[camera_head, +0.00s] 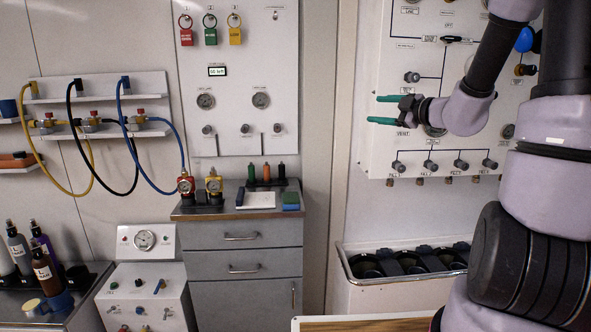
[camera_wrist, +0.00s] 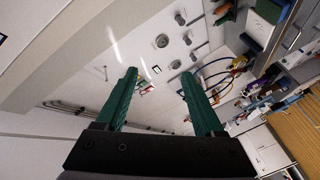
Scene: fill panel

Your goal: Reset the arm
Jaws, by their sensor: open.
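My gripper (camera_head: 380,109) has two green fingers and is held up in front of the right-hand panel (camera_head: 373,150), pointing left in the head view. The fingers are apart with nothing between them. In the wrist view my gripper (camera_wrist: 158,82) is also open and empty, its fingers reaching toward the wall with gauges and hoses. My arm comes in from the right side of the head view and covers part of the panel.
A grey cabinet (camera_head: 245,285) with drawers stands centre left, below a wall panel (camera_head: 240,110) with coloured padlocks. Hoses hang from a shelf (camera_head: 95,90) at left. A bin (camera_head: 400,295) stands below the right panel. The space left of my gripper looks clear.

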